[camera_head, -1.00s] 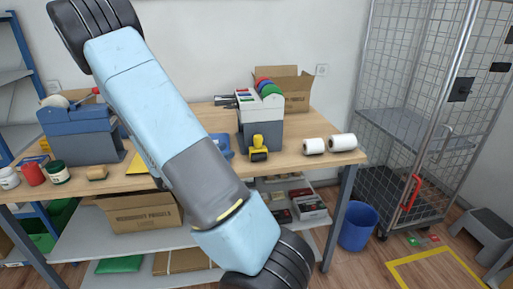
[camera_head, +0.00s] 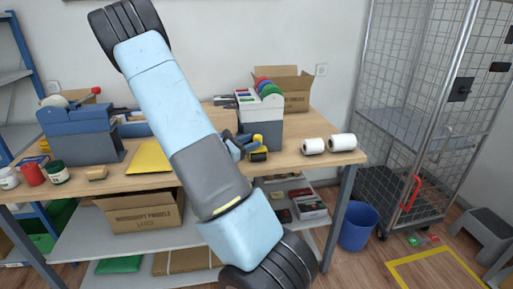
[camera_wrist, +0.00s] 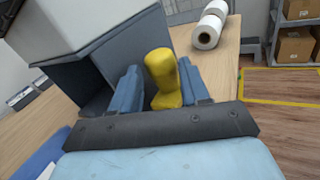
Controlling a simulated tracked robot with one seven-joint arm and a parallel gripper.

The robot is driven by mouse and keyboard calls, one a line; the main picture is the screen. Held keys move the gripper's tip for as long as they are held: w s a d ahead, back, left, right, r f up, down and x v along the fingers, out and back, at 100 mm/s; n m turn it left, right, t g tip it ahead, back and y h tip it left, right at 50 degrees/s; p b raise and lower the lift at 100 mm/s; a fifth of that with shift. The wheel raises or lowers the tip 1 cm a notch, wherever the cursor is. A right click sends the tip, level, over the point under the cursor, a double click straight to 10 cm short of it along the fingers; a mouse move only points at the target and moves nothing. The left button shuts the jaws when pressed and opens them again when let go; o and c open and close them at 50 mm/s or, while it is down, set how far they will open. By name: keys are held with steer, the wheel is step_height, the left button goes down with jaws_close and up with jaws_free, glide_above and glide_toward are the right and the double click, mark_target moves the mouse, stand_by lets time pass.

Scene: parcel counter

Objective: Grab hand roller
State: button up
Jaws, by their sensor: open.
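The hand roller (camera_head: 258,142), with a yellow handle and a dark base, stands on the wooden counter (camera_head: 310,162) in front of the grey and white dispenser (camera_head: 258,116). In the wrist view its yellow handle (camera_wrist: 163,78) rises between the two blue fingers of my gripper (camera_wrist: 159,88). The fingers are apart, with a gap beside the handle. In the head view my gripper (camera_head: 240,145) is just left of the hand roller, and the arm hides part of the counter. The roller's lower part is hidden in the wrist view.
Two white paper rolls (camera_head: 328,144) lie to the right. The dispenser stands close behind the roller. A yellow envelope (camera_head: 150,157) and a blue machine (camera_head: 80,135) are to the left. A cardboard box (camera_head: 297,92) stands behind.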

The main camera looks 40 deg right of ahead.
steer(key=shift+s+d, duration=0.1)
steer(key=shift+d, duration=0.8)
steer(key=c, duration=0.8)
steer(key=shift+r, duration=0.15)
